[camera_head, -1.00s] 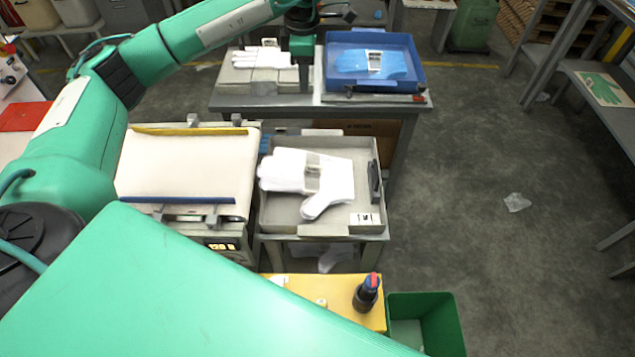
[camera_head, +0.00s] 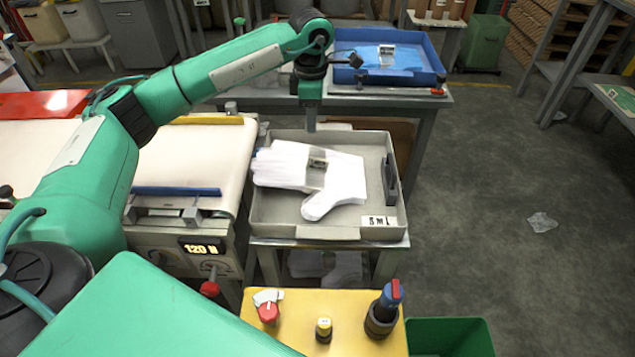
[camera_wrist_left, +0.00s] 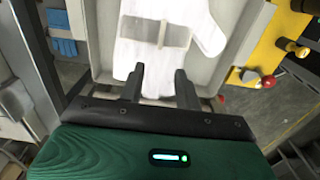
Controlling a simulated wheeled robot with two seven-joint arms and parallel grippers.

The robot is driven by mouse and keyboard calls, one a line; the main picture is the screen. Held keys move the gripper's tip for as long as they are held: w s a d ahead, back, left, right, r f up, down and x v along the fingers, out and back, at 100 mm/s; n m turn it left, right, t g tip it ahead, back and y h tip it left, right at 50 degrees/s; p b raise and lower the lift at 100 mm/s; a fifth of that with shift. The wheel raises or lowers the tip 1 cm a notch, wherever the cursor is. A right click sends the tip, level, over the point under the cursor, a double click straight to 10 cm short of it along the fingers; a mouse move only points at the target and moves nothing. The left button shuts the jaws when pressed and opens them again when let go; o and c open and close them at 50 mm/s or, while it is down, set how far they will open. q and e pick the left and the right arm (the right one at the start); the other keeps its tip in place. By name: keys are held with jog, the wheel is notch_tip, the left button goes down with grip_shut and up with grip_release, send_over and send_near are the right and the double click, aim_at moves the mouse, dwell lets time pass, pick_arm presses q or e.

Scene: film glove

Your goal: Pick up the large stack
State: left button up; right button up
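A large stack of white gloves (camera_head: 285,168) with a grey band (camera_head: 316,168) around it lies flat in a grey tray (camera_head: 285,232). The banded stack also shows in the left wrist view (camera_wrist_left: 195,35), beyond the fingertips. My left gripper (camera_head: 311,122) points down above the back part of the tray, on the far side of the stack. In the left wrist view its two fingers (camera_wrist_left: 159,80) are apart, with nothing held between them. Part of the stack lies outside the wrist view. My right gripper is not in view.
A blue tray (camera_head: 438,72) with a banded blue stack (camera_head: 374,56) stands on the back table. A conveyor (camera_head: 200,160) adjoins the grey tray on the left. A yellow panel (camera_head: 290,335) with knobs and a green bin (camera_head: 450,338) are in front. Open floor lies right.

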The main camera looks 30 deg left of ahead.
aim_at(317, 160)
pick_arm(q)
notch_tip(317, 160, down, 8)
jog(key=shift+f, duration=0.25)
jog(key=f, duration=0.3)
jog(key=d+f, duration=0.1)
jog(key=f, duration=0.1)
jog(key=shift+w+f, duration=0.15)
jog(key=shift+w, duration=0.1)
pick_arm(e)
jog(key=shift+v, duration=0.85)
pick_arm(q)
jog(key=shift+c, duration=0.4)
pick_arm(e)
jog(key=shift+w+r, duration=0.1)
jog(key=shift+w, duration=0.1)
pick_arm(q)
grip_shut()
